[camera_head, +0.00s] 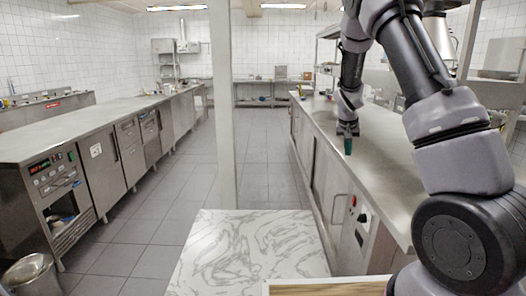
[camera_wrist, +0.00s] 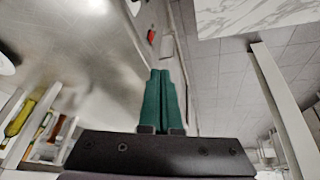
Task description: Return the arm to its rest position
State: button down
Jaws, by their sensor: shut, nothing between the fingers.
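My arm comes in from the right in the head view and bends over the right steel counter (camera_head: 385,165). My gripper (camera_head: 348,146) hangs from it with its green fingers pointing down, over the counter's edge on the aisle side. In the wrist view my gripper (camera_wrist: 160,78) shows its two green fingers pressed together, with nothing between them. I cannot tell exactly how high the fingertips are above the counter.
A white marbled tabletop (camera_head: 215,255) is at the front centre, with a pale post (camera_head: 222,100) behind it. A long steel counter (camera_head: 100,122) runs along the left. The tiled aisle (camera_head: 270,165) is clear. Shelves and utensils (camera_wrist: 25,125) show at left in the wrist view.

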jog(key=s+a+r+t+y, duration=0.1)
jog(key=s+a+r+y, duration=0.25)
jog(key=s+r, duration=1.45)
jog(key=s+a+r+t, duration=0.1)
jog(key=s+a+r, duration=0.1)
jog(key=s, duration=0.7)
jog(key=s+a+r+t+y, duration=0.1)
jog(key=s+a+r, duration=0.2)
jog(key=s, duration=0.7)
notch_tip(320, 180, up, 2)
jog(key=shift+s+r, duration=0.2)
jog(key=shift+s, duration=0.1)
jog(key=c, duration=1.5)
grip_release()
jog(key=shift+c, duration=0.2)
